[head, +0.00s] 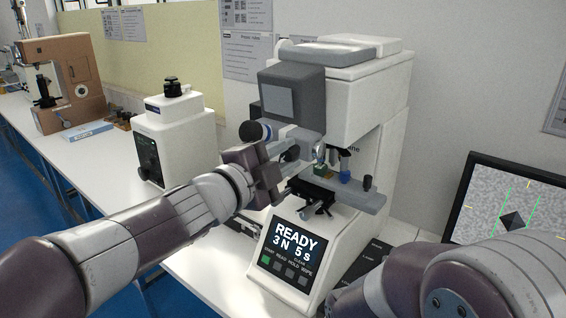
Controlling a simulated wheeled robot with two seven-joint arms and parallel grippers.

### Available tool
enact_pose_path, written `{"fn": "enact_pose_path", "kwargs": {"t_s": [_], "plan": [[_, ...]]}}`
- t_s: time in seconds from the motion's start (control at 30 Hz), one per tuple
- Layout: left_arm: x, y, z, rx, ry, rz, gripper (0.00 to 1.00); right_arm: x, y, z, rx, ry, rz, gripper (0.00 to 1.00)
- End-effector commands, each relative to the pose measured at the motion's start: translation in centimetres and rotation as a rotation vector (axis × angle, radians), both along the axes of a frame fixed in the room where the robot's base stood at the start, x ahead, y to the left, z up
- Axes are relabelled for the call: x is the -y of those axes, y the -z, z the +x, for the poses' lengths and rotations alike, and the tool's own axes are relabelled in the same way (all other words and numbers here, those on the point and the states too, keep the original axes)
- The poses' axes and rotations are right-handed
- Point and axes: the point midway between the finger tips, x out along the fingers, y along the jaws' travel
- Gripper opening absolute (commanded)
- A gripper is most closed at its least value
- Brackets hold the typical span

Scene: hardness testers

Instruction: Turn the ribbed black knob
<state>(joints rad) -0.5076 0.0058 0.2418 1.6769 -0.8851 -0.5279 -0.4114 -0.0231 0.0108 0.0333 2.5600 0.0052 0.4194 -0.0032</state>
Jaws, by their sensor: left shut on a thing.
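The white and grey hardness tester (365,100) stands on the bench in the middle of the head view. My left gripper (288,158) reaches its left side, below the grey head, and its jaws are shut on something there. I take this to be the ribbed black knob, largely hidden by the gripper; its ribs and turn angle cannot be made out. A round black end piece (251,131) with a blue and white band sticks out just above the gripper. My right arm shows at the lower right, but its gripper is out of view.
The tester's front panel (284,258) reads READY, 3 N, 5 s. Its stage (350,192) juts out close right of my left gripper. A monitor (505,205) stands at the right. A smaller white tester (175,135) and a brown one (62,80) stand to the left.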

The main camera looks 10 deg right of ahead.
Motion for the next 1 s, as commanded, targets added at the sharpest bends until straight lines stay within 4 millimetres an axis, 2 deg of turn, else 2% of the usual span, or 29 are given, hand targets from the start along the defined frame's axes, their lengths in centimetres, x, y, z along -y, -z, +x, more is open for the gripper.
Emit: {"fn": "enact_pose_path", "kwargs": {"t_s": [0.53,0.57,0.6,0.63,0.9,1.0], "plan": [[0.01,-0.06,-0.02,0.019,0.001,0.013,0.00,0.00,0.21,0.00,0.000,0.000,0.000,0.43],[0.01,-0.06,-0.02,0.019,0.001,0.013,0.35,0.00,0.21,-0.01,0.000,0.000,0.000,0.43],[0.01,-0.06,-0.02,0.019,0.001,0.013,0.48,0.00,0.21,-0.01,0.000,0.000,0.000,0.43],[0.01,-0.06,-0.02,0.019,0.001,0.013,0.54,0.00,0.21,-0.01,0.000,0.000,0.000,0.43],[-0.04,-0.01,-0.04,0.018,0.000,0.014,0.54,0.00,0.24,0.00,0.000,0.000,0.000,0.43],[-0.64,0.00,-0.47,0.019,0.000,0.014,0.54,0.00,0.42,0.00,0.000,0.000,0.000,0.43]]}}
